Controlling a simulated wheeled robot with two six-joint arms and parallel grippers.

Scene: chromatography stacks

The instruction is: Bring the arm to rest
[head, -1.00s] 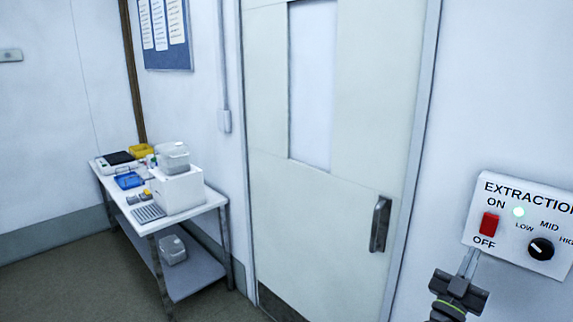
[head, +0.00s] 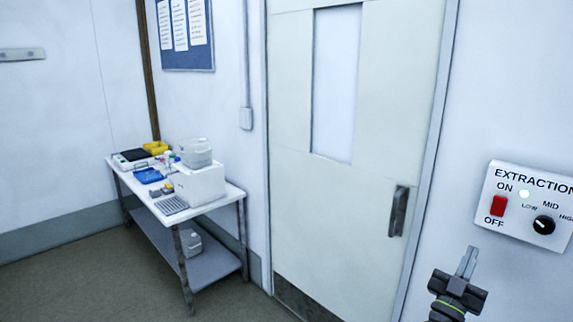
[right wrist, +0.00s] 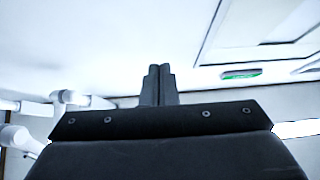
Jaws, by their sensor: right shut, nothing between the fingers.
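My right gripper (head: 468,262) is in the lower right of the head view, in front of the wall and below the extraction panel. Its fingers are together with nothing between them, and they point up. In the right wrist view the two dark fingers (right wrist: 158,84) also sit side by side, closed and empty. The white extraction panel (head: 520,232) has a red switch (head: 498,206), a lit indicator and a black knob (head: 543,225). The gripper is apart from the panel. My left gripper is not in view.
A pale door (head: 385,120) with a dark handle (head: 398,211) is left of the gripper. A white table (head: 236,196) with trays, boxes and a lower shelf stands farther left. The floor (head: 90,275) in front is clear. The wrist view shows a green sign (right wrist: 240,74) overhead.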

